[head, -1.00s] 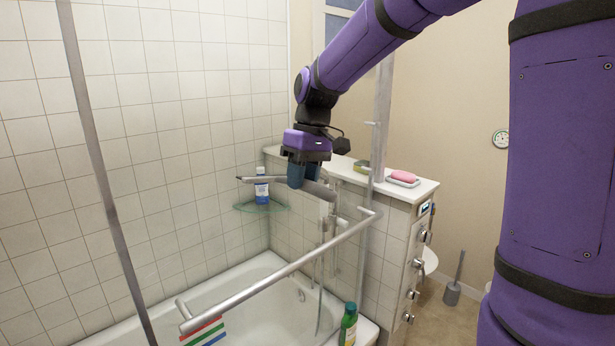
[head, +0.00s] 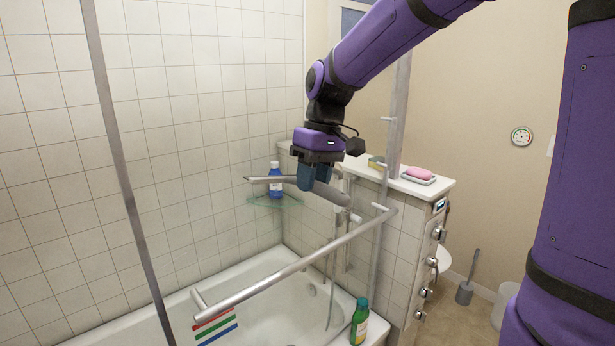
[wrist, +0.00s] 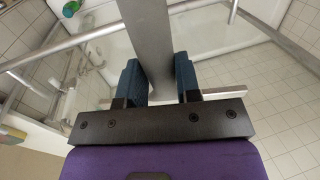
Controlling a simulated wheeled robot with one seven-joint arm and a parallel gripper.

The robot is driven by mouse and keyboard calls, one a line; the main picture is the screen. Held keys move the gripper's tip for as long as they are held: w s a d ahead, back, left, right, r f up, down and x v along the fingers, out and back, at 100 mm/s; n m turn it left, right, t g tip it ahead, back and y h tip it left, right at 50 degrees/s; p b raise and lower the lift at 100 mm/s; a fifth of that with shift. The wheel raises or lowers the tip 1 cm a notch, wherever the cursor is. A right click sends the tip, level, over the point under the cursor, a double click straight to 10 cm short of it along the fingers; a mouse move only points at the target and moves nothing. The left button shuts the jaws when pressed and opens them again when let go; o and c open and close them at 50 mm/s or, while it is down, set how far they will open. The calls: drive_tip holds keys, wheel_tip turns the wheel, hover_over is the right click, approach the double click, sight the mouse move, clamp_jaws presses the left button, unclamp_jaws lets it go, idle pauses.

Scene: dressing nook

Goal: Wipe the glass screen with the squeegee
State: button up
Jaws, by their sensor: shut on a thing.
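My gripper (head: 318,178) is shut on the squeegee (head: 335,195), a grey tool held roughly level above the towel bar. In the wrist view, the squeegee (wrist: 150,38) is a broad grey bar running away between the two blue fingers of my gripper (wrist: 158,75). The glass screen (head: 215,225) is a clear pane between two grey metal posts, with the bathtub showing through it. I cannot tell whether the squeegee touches the glass.
A metal towel bar (head: 285,273) juts from the screen below my gripper. Behind are the bathtub (head: 265,265), a corner shelf (head: 268,202) and a blue bottle (head: 275,183). A green bottle (head: 360,322) stands on the tub rim. Pink soap (head: 419,173) lies on the tiled ledge at right.

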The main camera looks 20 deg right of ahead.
sight(339, 194)
drive_tip(key=shift+s+d, duration=0.3)
drive_tip(key=shift+s, duration=0.65)
drive_tip(key=shift+s+d, duration=0.3)
drive_tip(key=shift+s, duration=0.65)
drive_tip(key=shift+s, duration=0.1)
drive_tip(key=shift+s+d, duration=0.25)
drive_tip(key=shift+s, duration=0.45)
drive_tip(key=shift+s+d, duration=0.25)
drive_tip(key=shift+s, duration=0.4)
